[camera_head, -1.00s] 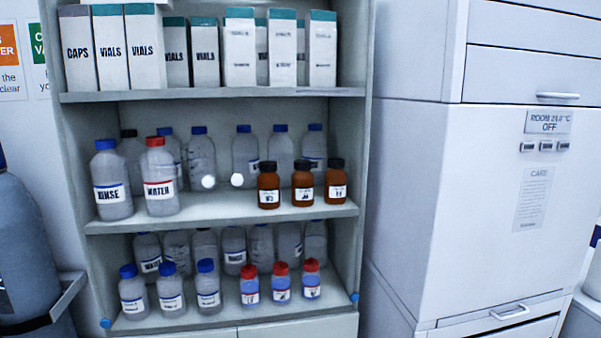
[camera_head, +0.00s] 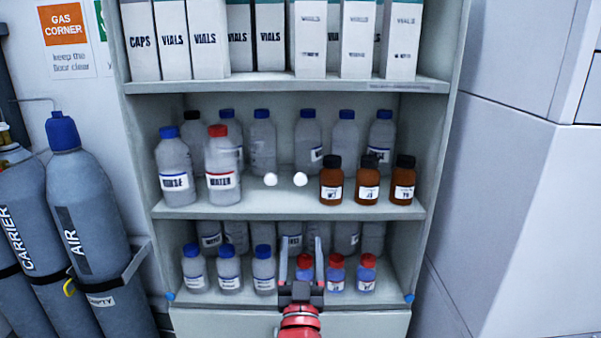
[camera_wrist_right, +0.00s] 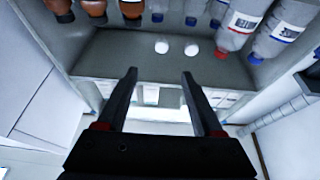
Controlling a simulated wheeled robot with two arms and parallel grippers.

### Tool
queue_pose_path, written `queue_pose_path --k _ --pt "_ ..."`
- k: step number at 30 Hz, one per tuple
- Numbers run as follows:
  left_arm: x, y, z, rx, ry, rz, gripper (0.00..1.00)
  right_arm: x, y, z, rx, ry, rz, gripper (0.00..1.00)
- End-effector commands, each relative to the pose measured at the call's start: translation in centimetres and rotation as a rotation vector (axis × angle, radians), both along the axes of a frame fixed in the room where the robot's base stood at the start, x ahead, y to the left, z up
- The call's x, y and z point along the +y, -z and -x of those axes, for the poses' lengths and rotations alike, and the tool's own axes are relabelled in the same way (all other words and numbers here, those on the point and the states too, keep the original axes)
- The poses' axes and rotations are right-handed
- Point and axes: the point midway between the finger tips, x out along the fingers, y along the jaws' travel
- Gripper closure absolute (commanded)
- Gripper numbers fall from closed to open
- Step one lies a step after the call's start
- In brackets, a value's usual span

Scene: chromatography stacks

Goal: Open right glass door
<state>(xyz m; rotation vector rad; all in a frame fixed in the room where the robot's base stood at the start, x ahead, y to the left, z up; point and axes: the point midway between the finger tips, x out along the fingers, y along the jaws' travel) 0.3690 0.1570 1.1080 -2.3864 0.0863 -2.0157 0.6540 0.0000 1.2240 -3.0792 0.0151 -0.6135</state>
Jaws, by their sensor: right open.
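The shelf cabinet has a see-through glass front, hard to make out. Two small round white knobs sit side by side at mid height: the right door's knob (camera_head: 300,179) and the left door's knob (camera_head: 270,179). The right wrist view is upside down, so the right knob (camera_wrist_right: 161,47) shows left of the left knob (camera_wrist_right: 191,50). My right gripper (camera_head: 301,240) is open and empty, pointing at the cabinet below the knobs in the head view. In the wrist view its fingers (camera_wrist_right: 159,73) are apart and touch neither knob. Both doors look closed. My left gripper is not in view.
Brown bottles (camera_head: 367,182), clear bottles (camera_head: 174,170) and white boxes (camera_head: 309,40) stand on the shelves. Grey gas cylinders (camera_head: 85,220) are on the left. A large white unit (camera_head: 500,210) stands close on the right.

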Motion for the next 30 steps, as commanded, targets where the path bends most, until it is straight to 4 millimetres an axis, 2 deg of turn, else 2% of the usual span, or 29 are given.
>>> queue_pose_path --k 5,18,30 --pt "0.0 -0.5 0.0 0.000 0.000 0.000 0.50 0.3 -1.0 -1.1 0.001 -0.011 0.003 0.32" --pt "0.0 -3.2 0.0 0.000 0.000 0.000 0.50 0.3 -3.9 -7.9 0.002 -0.010 0.007 0.32" --pt "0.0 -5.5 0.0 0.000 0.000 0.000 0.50 0.4 -6.1 -13.1 0.000 -0.013 0.009 0.32"
